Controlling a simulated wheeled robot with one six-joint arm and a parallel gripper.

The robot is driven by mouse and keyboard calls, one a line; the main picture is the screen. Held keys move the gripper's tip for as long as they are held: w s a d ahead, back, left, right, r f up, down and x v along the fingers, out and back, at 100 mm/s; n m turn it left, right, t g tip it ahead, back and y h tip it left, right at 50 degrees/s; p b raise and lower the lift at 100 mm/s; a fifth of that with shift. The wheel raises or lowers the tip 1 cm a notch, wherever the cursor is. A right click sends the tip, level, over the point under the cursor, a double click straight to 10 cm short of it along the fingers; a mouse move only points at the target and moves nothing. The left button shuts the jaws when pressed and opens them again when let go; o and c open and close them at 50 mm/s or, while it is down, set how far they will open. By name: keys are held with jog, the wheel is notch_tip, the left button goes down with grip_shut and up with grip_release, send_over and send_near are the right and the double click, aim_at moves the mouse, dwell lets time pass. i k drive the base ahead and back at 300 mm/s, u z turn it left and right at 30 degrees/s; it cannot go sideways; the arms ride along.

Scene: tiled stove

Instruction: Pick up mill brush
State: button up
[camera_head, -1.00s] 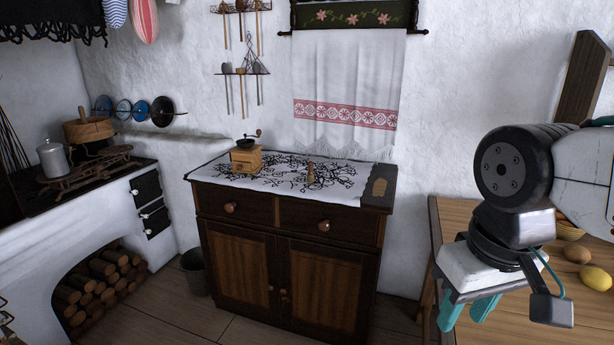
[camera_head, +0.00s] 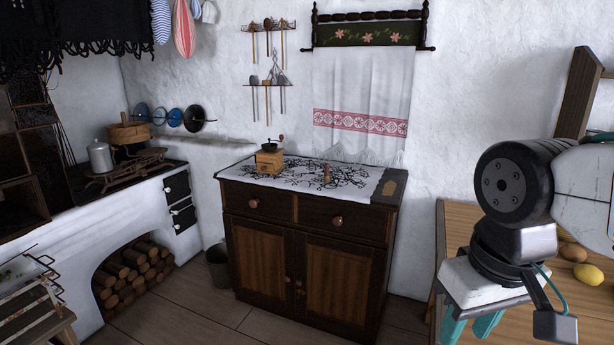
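A small upright wooden piece (camera_head: 327,174), which looks like the mill brush, stands on the patterned cloth on top of the dark wooden cabinet (camera_head: 300,203). It is too small to make out bristles. A wooden coffee mill (camera_head: 269,160) with a crank stands to its left on the same cloth. My gripper (camera_head: 469,328) is at the lower right, in front of the table and well apart from the cabinet top. Its two teal fingers are spread with a gap and nothing shows between them; the tips are near the bottom edge.
A wooden table (camera_head: 592,297) with a lemon (camera_head: 588,275) stands at the right, partly behind my arm. The white stove (camera_head: 150,215) with firewood is at the left. A bucket (camera_head: 218,265) stands beside the cabinet. Floor in front of the cabinet is clear.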

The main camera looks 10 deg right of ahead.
aim_at(327, 178)
jog(key=u, duration=0.5)
jog(key=i, duration=3.15)
jog(key=z, duration=0.6)
